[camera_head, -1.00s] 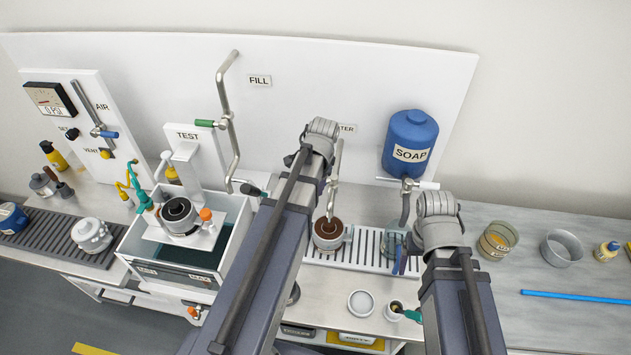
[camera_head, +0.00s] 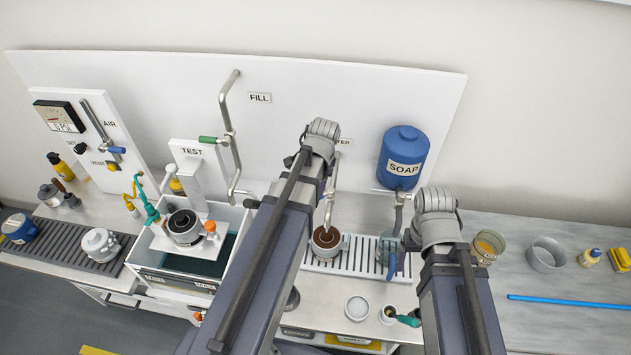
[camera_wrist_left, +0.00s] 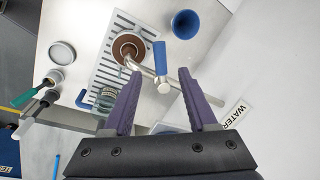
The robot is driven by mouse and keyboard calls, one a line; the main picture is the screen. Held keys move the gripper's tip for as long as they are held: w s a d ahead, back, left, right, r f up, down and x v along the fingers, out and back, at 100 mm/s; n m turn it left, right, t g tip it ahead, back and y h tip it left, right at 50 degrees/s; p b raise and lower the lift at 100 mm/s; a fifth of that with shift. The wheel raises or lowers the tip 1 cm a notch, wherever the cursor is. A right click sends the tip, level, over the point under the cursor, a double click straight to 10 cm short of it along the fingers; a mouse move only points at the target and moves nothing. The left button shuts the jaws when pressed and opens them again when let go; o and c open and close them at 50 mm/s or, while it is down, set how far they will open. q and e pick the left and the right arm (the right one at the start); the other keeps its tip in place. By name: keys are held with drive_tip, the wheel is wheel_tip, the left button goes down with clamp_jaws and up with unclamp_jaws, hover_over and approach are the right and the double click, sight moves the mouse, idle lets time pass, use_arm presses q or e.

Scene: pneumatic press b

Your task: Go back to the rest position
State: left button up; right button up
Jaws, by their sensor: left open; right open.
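Both my arms reach up from the bottom of the head view, elbows bent over the counter. My left gripper shows in the left wrist view (camera_wrist_left: 161,75): its two purple fingers are spread and empty, above the counter near the blue-handled water tap (camera_wrist_left: 160,58). In the head view it is hidden behind its arm. My right gripper (camera_head: 412,240) is mostly hidden behind its wrist; only a dark part shows beside the soap tank's outlet. I see nothing held in it.
A pot with brown contents (camera_head: 326,237) and a blue-handled jar (camera_head: 388,254) stand on the slatted drain tray. The blue soap tank (camera_head: 403,150) hangs on the back panel. The test tank (camera_head: 160,275) is at left. The right counter has free room around a blue rod (camera_head: 565,299).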

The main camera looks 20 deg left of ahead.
use_arm(q)
drive_tip(key=s+d+f+n+g+b, duration=0.1)
drive_tip(key=s+d+f+n+b, duration=0.1)
drive_tip(key=s+d+f+b, duration=0.4)
drive_tip(key=s+d+f+n+b, duration=0.2)
drive_tip(key=s+d+f+b, duration=0.5)
drive_tip(key=d, duration=0.7)
drive_tip(key=shift+s+f+g+b, duration=0.3)
drive_tip(key=shift+s+f+g, duration=0.05)
drive_tip(key=shift+f+g, duration=0.1)
